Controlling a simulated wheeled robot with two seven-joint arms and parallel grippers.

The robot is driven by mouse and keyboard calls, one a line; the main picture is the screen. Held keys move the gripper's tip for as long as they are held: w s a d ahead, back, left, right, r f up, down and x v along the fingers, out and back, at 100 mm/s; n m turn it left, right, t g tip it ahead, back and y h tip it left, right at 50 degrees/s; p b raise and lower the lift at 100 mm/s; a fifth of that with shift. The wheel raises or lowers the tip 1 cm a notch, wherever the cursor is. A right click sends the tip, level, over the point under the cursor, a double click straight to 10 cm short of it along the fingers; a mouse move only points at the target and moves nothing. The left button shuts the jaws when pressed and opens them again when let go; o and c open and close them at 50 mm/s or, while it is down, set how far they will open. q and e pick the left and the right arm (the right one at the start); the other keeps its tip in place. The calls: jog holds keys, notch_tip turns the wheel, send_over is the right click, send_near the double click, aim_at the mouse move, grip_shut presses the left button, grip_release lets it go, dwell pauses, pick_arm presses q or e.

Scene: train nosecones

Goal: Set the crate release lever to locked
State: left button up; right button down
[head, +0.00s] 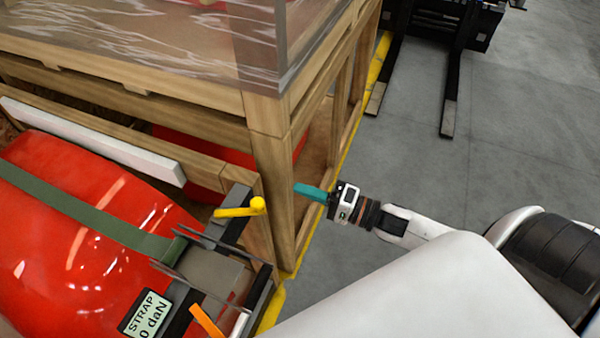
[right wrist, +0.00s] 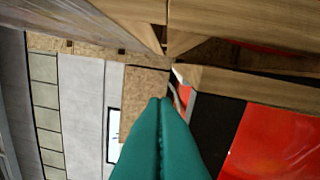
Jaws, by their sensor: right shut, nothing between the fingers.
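A yellow lever (head: 238,210) with a rounded knob at its right end is on a dark metal upright at the corner of the wooden crate (head: 268,180). It points roughly sideways; I see no marking for locked or released. My right gripper (head: 297,188), with teal fingers, is to the right of the lever's knob and apart from it, beside the crate's corner post. Its fingers are together and empty; they also show in the right wrist view (right wrist: 160,102), where I cannot make out the lever. My left gripper is out of view.
A red nosecone (head: 80,190) lies in the crate under a green strap (head: 90,210). A strap display (head: 146,314) and an orange handle (head: 206,320) are at the lower left. Forklift tines (head: 450,100) rest behind. Grey floor to the right is open.

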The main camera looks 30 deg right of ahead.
jog(key=p+x, duration=0.2)
jog(key=x, duration=0.6)
jog(key=s+a, duration=0.1)
jog(key=s+a+p, duration=0.1)
jog(key=s, duration=0.1)
jog(key=shift+s+a+f, duration=0.1)
jog(key=shift+a+f, duration=0.05)
jog(key=shift+f, duration=0.2)
jog(key=shift+a, duration=0.1)
